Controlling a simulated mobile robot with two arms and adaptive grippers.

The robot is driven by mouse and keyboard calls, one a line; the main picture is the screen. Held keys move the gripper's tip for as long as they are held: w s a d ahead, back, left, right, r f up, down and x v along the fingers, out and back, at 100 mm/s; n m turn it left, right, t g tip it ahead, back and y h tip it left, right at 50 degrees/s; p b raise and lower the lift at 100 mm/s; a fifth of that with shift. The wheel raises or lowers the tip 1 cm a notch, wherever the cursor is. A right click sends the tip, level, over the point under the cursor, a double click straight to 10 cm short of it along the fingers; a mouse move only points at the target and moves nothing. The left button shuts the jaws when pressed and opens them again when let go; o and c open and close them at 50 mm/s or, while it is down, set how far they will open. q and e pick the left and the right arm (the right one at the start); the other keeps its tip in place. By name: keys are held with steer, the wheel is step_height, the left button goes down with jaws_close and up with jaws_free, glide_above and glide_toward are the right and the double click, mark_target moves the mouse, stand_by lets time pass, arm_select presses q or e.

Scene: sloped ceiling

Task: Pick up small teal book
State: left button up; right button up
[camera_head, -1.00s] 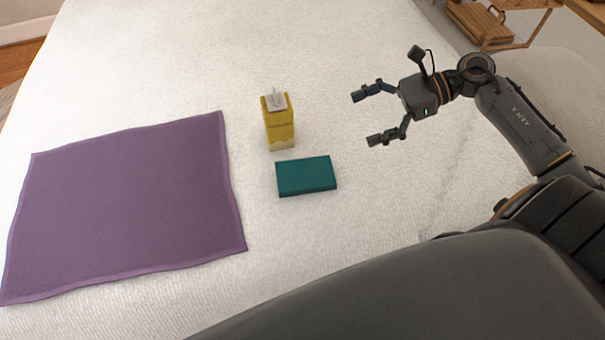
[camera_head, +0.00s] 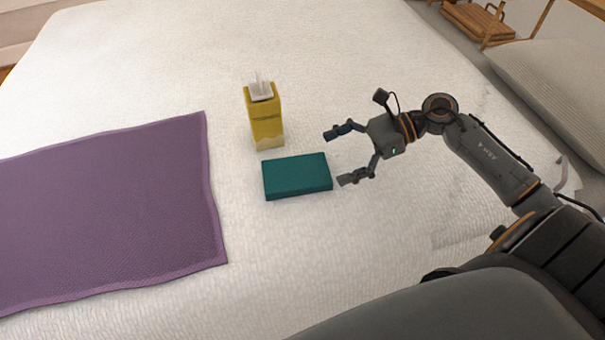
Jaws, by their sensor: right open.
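The small teal book (camera_head: 297,176) lies flat on the white bed, near the middle of the head view. My right gripper (camera_head: 334,157) is open and empty. It is close to the book's right end, with its fingers pointing left towards it. One fingertip shows beyond the book's far right corner and the other near its right edge. I cannot tell how high the fingers are above the bed or whether they touch the book. My left gripper is out of view.
A yellow tissue box (camera_head: 265,118) stands upright just behind the book. A purple blanket (camera_head: 110,215) lies spread to the left. The bed (camera_head: 350,60) is clear around the book's front. A pillow (camera_head: 560,90) and a wooden rack (camera_head: 480,20) are at the far right.

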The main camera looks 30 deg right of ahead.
mark_target(299, 171)
steer(key=x, duration=0.2)
steer(key=shift+w+a+f, duration=0.1)
steer(key=shift+a+f, duration=0.05)
steer(key=shift+a, duration=0.2)
steer(key=shift+p+x, duration=0.3)
steer(key=shift+x, duration=2.75)
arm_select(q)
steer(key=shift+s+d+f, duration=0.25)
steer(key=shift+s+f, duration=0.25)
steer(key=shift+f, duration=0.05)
arm_select(e)
steer(key=shift+w+d, duration=0.1)
steer(key=shift+d, duration=0.05)
steer(key=c, duration=1.2)
